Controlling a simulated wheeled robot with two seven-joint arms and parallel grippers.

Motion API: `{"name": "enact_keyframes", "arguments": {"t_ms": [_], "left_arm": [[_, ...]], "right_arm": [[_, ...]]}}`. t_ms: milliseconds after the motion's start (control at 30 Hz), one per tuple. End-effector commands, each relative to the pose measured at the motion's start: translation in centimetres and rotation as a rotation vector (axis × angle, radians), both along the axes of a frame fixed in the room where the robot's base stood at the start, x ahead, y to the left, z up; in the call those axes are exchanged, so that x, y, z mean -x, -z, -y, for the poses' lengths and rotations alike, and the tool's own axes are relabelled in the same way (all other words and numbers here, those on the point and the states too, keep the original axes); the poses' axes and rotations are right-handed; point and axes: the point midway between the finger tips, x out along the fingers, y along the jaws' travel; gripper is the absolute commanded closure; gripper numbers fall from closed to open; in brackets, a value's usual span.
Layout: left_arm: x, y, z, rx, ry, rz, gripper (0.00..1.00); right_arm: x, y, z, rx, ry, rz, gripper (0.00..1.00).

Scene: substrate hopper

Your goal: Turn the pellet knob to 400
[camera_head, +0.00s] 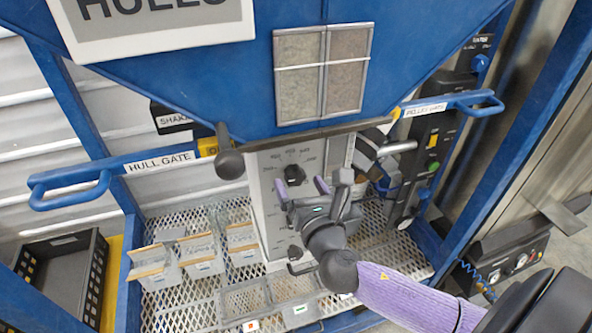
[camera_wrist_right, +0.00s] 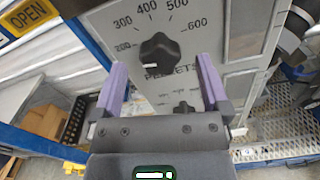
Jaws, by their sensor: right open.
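The pellet knob (camera_wrist_right: 160,52) is a black pointed knob on a pale panel (camera_head: 270,207), above the word PELLETS in the right wrist view. Its dial reads 300, 400, 500 and 600, with a blurred lower number at the left. A white mark on the knob sits at its lower left, away from 400. The knob also shows in the head view (camera_head: 295,174). My right gripper (camera_head: 301,186) is open, its purple fingers toward the panel. In the wrist view the fingertips (camera_wrist_right: 161,66) flank the knob; contact cannot be told. My left gripper is not in view.
A second black knob (camera_wrist_right: 184,108) sits lower on the panel. The blue HULL GATE handle (camera_head: 70,190) and PELLET GATE handle (camera_head: 480,103) stick out at either side. Clear bins (camera_head: 200,257) stand on a mesh shelf (camera_head: 180,305) below.

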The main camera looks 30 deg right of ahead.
Motion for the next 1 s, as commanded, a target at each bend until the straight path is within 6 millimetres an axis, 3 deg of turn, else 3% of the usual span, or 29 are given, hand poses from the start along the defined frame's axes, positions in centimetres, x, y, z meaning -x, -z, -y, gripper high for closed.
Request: {"name": "enact_keyframes", "arguments": {"t_ms": [200, 467, 900, 1000], "left_arm": [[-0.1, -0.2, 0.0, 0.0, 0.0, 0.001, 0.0], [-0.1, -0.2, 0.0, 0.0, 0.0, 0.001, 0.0], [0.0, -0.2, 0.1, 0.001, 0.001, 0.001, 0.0], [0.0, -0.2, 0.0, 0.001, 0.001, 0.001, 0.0]], "right_arm": [[-2.5, 0.0, 0.6, -0.001, 0.001, -0.001, 0.04], [-2.7, 0.1, 0.6, -0.002, 0.0, -0.001, 0.04], [-2.7, 0.1, 0.6, -0.002, 0.0, -0.001, 0.95], [-2.7, 0.1, 0.6, -0.004, 0.0, -0.001, 0.98]]}}
